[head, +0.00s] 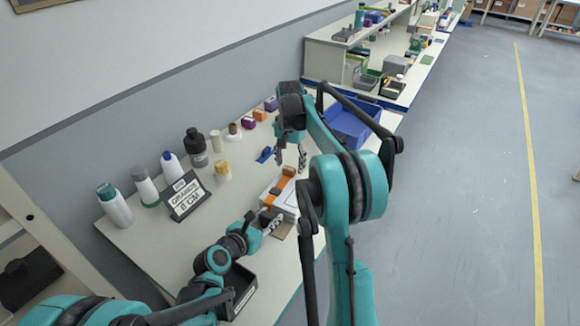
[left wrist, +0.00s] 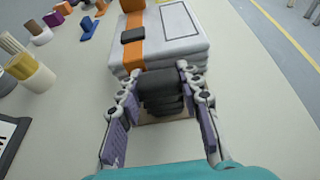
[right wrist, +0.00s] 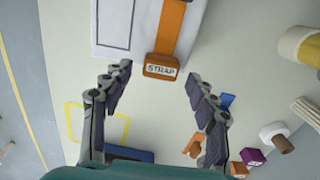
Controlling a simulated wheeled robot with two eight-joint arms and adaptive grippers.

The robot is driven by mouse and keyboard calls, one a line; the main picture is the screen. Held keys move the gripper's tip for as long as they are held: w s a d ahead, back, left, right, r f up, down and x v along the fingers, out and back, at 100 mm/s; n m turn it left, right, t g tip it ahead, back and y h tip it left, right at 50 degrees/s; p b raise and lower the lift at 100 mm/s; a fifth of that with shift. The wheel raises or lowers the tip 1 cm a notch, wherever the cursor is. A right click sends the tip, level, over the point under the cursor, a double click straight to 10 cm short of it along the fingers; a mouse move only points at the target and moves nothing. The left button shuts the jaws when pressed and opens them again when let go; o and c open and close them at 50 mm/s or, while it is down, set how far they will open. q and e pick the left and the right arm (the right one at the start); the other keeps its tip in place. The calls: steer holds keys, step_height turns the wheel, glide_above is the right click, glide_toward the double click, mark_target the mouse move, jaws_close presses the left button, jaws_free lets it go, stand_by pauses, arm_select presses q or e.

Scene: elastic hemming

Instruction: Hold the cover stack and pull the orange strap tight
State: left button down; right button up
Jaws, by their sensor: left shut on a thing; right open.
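The white cover stack (head: 292,198) lies on the table with the orange strap (head: 277,192) running over its top. In the left wrist view a black buckle (left wrist: 132,35) sits on the strap. My left gripper (head: 268,219) is shut on the black padded block (left wrist: 163,92) at the stack's near side; the block's sides are partly hidden by the fingers. In the right wrist view the strap ends in an orange tab (right wrist: 161,70) marked "STRAP" at the stack's edge. My right gripper (right wrist: 160,100) is open and empty, its fingers spread around and just short of the tab.
A black sign (head: 187,196), seemingly reading "ORANGE 8 CM", stands left of the stack. Several bottles (head: 115,205) and spools (head: 222,171) line the wall side. A blue bin (head: 352,125) stands at the far right of the table. A dark tray (head: 240,290) is near the front.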

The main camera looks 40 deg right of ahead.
mark_target(290, 168)
step_height(290, 168, up, 10)
stand_by(0.3)
steer(key=shift+r, duration=0.1)
arm_select(q)
steer(key=c, duration=1)
jaws_free()
steer(key=shift+d, duration=0.1)
steer(key=shift+o, duration=0.2)
